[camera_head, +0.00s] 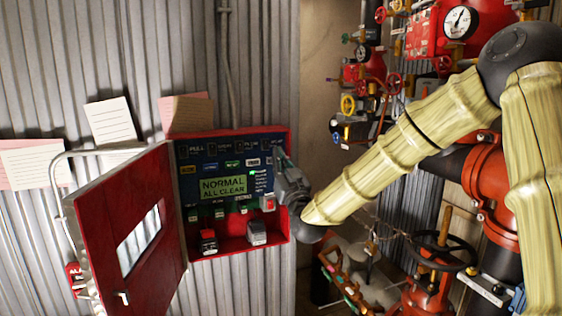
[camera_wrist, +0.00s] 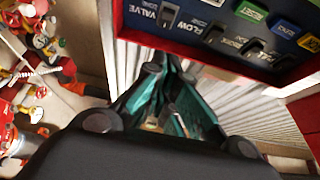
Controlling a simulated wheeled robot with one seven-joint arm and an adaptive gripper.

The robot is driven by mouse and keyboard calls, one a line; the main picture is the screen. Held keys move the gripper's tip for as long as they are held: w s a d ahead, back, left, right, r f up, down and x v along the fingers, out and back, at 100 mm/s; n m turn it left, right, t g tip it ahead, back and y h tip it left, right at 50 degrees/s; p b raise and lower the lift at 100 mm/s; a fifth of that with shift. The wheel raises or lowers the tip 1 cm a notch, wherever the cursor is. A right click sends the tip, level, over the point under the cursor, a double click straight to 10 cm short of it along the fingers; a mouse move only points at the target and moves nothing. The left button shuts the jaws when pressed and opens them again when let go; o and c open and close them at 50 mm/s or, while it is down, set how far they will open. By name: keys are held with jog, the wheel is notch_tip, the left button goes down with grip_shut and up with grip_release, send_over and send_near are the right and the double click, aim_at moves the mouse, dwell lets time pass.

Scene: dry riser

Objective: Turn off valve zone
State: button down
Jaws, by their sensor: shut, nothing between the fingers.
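An open red cabinet (camera_head: 284,228) on the corrugated wall holds a dark blue control panel (camera_head: 255,143) whose green display (camera_head: 222,188) reads NORMAL ALL CLEAR. A row of black switches runs along the panel's top. In the wrist view, the switch (camera_wrist: 172,17) beside the VALVE ZONE label (camera_wrist: 145,12) is at the panel's corner; its on or off position cannot be told. In the head view my gripper hides that corner. My gripper (camera_head: 281,156) is at the cabinet's right edge. In the wrist view its green fingers (camera_wrist: 166,72) are shut and empty, apart from the switch.
The cabinet's red door (camera_head: 125,228) stands open to the left. Several colored buttons and labels (camera_wrist: 248,12) sit near the switches. Red pipes, gauges (camera_head: 461,22) and handwheels (camera_head: 440,250) crowd the right side. Papers (camera_head: 110,118) hang on the wall.

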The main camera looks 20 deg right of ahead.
aim_at(264, 141)
jog(key=shift+w+a+r+p, duration=0.1)
jog(key=shift+w+r+p, duration=0.15)
jog(key=shift+w+p, duration=0.8)
jog(key=shift+w+r+p, duration=0.2)
jog(key=shift+w+p, duration=0.05)
jog(key=shift+w, duration=1.65)
jog(key=shift+w+a+r+p, duration=0.1)
jog(key=shift+w+r+p, duration=0.15)
jog(key=shift+w+p, duration=0.8)
jog(key=shift+w+b, duration=0.4)
jog(key=shift+f, duration=0.15)
jog(key=b, duration=0.3)
jog(key=shift+w+f+t, duration=0.2)
jog(key=shift+f+t, duration=0.1)
jog(key=shift+f, duration=0.05)
jog(key=shift+w+r, duration=0.1)
jog(key=shift+r, duration=0.15)
jog(key=shift+d, duration=0.1)
